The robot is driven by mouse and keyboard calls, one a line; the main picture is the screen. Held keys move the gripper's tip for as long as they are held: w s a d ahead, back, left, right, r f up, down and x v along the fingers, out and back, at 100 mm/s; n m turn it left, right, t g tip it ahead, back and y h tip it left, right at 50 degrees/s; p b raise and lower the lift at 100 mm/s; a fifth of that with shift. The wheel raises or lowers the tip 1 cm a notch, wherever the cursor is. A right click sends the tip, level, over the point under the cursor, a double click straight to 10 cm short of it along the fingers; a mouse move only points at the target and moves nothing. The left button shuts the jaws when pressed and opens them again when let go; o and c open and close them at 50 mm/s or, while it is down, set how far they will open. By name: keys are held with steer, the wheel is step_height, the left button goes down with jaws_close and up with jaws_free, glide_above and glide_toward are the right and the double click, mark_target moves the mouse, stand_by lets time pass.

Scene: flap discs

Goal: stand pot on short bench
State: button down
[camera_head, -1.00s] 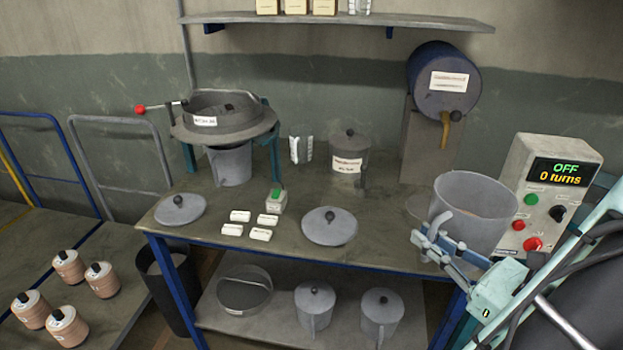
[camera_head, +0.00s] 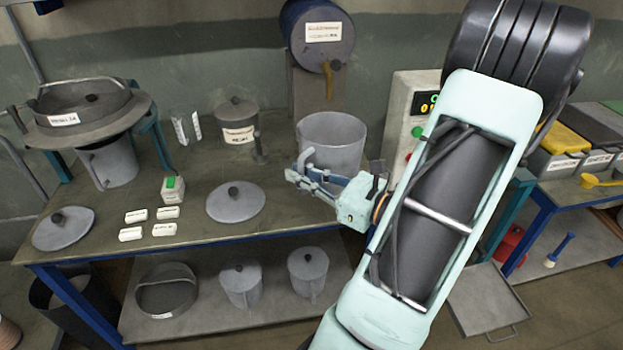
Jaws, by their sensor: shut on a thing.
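A grey open-topped pot (camera_head: 334,136) is at the right end of the main bench (camera_head: 190,195). My gripper (camera_head: 303,168) is shut on the pot's handle at its lower left side. The pot looks upright; its base is partly hidden by my gripper, so I cannot tell whether it touches the bench top. Another bench (camera_head: 560,190) with blue edges stands at the right; the frames do not confirm which one is the short bench. My arm covers the middle right of the view.
A round grey lid (camera_head: 236,202) and several white blocks lie on the main bench. A lidded pot (camera_head: 237,122) stands at the back. Dark bins with a yellow lid (camera_head: 563,138) and a yellow scoop (camera_head: 598,181) occupy the right bench.

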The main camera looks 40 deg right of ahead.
steer(key=shift+w+d+f+b, duration=0.25)
steer(key=shift+w+f, duration=0.8)
steer(key=shift+f, duration=0.45)
steer(key=shift+w+d+f+b, duration=0.25)
steer(key=shift+w+f, duration=0.8)
steer(key=shift+f, duration=0.5)
steer(key=shift+w+d+f+b, duration=0.15)
steer(key=shift+w+f+b, duration=0.1)
steer(key=shift+w+f, duration=1.05)
steer(key=c, duration=2.5)
jaws_free()
steer(key=shift+s+f, duration=0.3)
steer(key=shift+f, duration=0.15)
steer(key=o, duration=0.5)
steer(key=v, duration=1.2)
steer(key=shift+r, duration=0.15)
